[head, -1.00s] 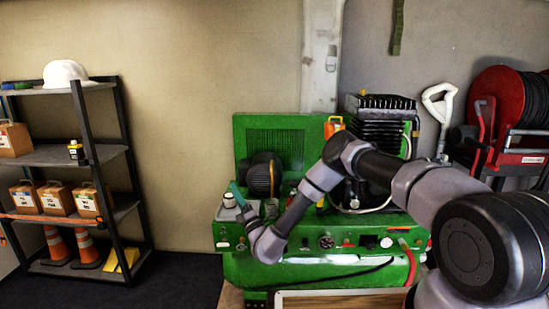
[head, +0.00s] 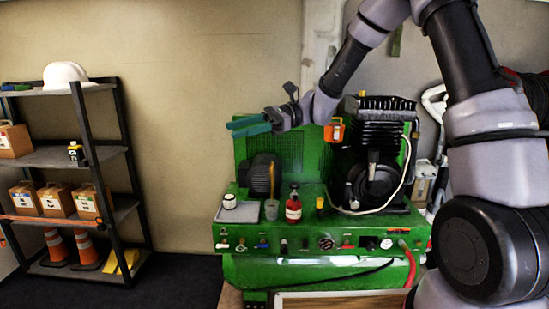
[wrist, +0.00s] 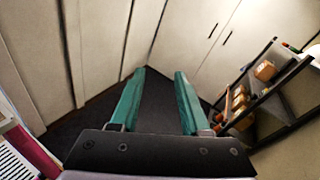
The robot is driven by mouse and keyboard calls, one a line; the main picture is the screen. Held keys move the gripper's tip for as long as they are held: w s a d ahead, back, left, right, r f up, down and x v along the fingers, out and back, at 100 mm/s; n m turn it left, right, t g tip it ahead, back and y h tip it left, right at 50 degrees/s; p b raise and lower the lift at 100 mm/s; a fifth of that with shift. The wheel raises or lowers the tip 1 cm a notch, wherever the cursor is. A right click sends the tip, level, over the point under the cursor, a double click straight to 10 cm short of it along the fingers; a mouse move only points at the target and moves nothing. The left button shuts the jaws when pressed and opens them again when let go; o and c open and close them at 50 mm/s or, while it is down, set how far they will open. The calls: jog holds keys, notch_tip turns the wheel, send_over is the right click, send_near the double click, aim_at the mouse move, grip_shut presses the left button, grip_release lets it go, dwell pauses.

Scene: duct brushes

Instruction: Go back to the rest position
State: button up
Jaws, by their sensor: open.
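My gripper (head: 248,126) has two teal fingers. In the head view it is raised above the left part of the green machine (head: 235,236), pointing left. In the wrist view my gripper (wrist: 160,95) has its fingers spread apart with nothing between them, and dark floor shows beyond. My arm is bent upward on the right side of the head view.
On the machine's ledge stand a grey block with a white knob (head: 229,202), a cup with a brush (head: 271,208) and a red bottle (head: 293,207). An orange item (head: 334,130) sits behind my wrist. A shelf (head: 60,157) stands left, with free space between.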

jog(key=s+d+r+n+t+h, duration=0.2)
jog(key=s+d+r+t+h, duration=0.1)
jog(key=d, duration=0.8)
jog(key=s+d+r+n+t+h, duration=0.2)
jog(key=s+d+t+h, duration=0.3)
jog(key=d, duration=0.6)
jog(key=s+d+r+n+t+h, duration=0.2)
jog(key=s+d+r+t+h, duration=0.1)
jog(key=d, duration=0.8)
jog(key=s+t+h, duration=0.1)
jog(key=t, duration=0.1)
jog(key=shift+s+r+t+h, duration=0.3)
jog(key=shift+s+t+h, duration=0.05)
jog(key=shift+t+h, duration=0.05)
